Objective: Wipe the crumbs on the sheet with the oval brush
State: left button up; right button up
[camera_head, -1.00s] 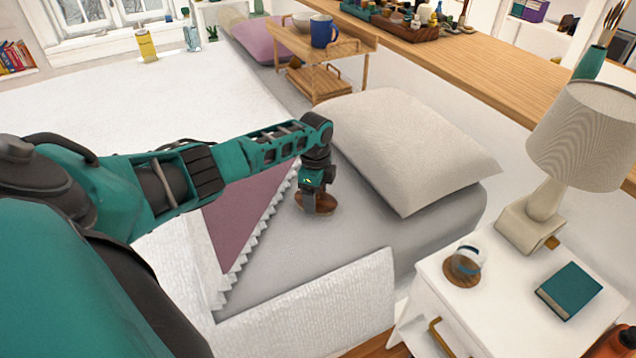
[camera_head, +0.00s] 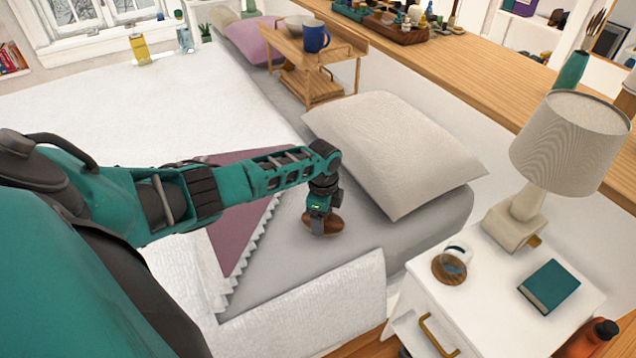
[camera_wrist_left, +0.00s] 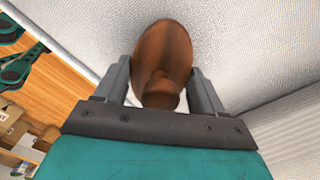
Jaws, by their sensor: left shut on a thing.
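The oval brush (camera_head: 333,224) has a brown wooden back and is low over the grey sheet (camera_head: 290,270), seemingly touching it. My left gripper (camera_head: 320,222) is shut on the brush, pointing down from above. In the left wrist view the brush (camera_wrist_left: 164,62) sits between the two grey fingers of the gripper (camera_wrist_left: 163,85). The bristles are hidden under it. I cannot make out any crumbs on the sheet. My right gripper is not in view.
A pale pillow (camera_head: 395,150) lies just behind the brush. A mauve folded blanket (camera_head: 235,230) with a toothed edge is left of it. A white nightstand (camera_head: 480,310) with a lamp (camera_head: 570,145), glass (camera_head: 455,260) and teal book (camera_head: 549,286) stands at right.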

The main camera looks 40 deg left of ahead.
aim_at(331, 242)
pick_arm(q)
jog(key=shift+s+d+f, duration=0.3)
jog(key=shift+s+d, duration=0.2)
jog(key=shift+d, duration=0.3)
jog(key=shift+s+d, duration=0.35)
jog(key=shift+d, duration=0.4)
jog(key=shift+s+d, duration=0.3)
jog(key=shift+d, duration=0.45)
jog(key=shift+r, duration=0.1)
notch_tip(331, 242, up, 6)
jog(key=shift+w+a, duration=0.2)
jog(key=shift+r, duration=0.25)
notch_tip(331, 242, up, 3)
jog(key=shift+f, duration=0.1)
